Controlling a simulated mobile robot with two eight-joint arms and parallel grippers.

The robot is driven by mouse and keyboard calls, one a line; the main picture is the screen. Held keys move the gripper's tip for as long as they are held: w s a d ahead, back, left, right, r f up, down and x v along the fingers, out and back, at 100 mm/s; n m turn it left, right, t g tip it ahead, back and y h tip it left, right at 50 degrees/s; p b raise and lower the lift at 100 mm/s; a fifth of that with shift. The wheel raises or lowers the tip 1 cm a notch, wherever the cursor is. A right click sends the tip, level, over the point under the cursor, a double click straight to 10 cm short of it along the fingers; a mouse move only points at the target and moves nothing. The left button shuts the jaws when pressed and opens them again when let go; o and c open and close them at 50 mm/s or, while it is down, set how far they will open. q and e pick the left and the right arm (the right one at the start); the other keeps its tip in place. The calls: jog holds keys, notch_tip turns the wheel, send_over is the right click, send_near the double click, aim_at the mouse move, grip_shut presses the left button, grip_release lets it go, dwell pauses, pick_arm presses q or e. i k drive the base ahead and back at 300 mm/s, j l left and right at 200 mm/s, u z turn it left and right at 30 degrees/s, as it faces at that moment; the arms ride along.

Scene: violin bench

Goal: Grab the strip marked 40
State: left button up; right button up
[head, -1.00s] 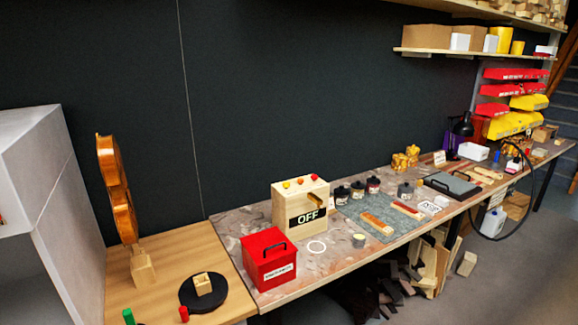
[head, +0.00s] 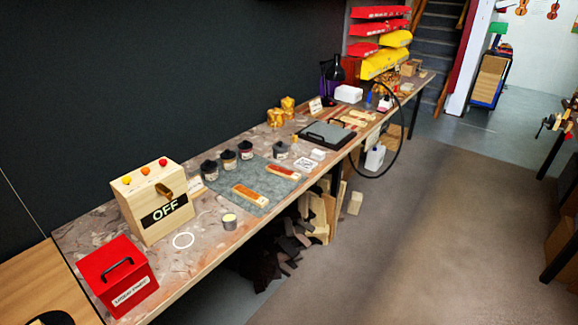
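Two narrow strips lie on or by the grey mat (head: 222,183) on the long bench. The nearer strip (head: 250,195) is orange-brown with a pale end and lies on the mat. The farther strip (head: 283,172) is redder, also with a pale end, near the mat's far right edge. Any number on either strip is too small to read, so I cannot tell which is marked 40. Several pale flat wooden pieces (head: 355,118) lie farther along the bench, also unreadable. Neither of my grippers is in view.
A red box (head: 117,277) and a wooden box reading OFF (head: 156,203) stand at the near end. Dark jars (head: 228,160) line the mat's back. A black-edged tray (head: 322,134) and lamp (head: 335,75) stand farther on. Wood scraps lie underneath; the floor (head: 400,240) at right is clear.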

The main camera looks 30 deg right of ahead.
aim_at(285, 172)
jog(key=i+l, duration=0.15)
jog(key=l, duration=0.2)
jog(key=i+l, duration=0.2)
jog(key=l, duration=0.15)
jog(key=i+l, duration=0.15)
jog(key=l, duration=0.2)
jog(key=i+l, duration=0.35)
jog(key=l, duration=0.3)
jog(key=i+l, duration=0.15)
jog(key=l, duration=0.2)
jog(key=i+l, duration=0.25)
jog(key=i, duration=0.25)
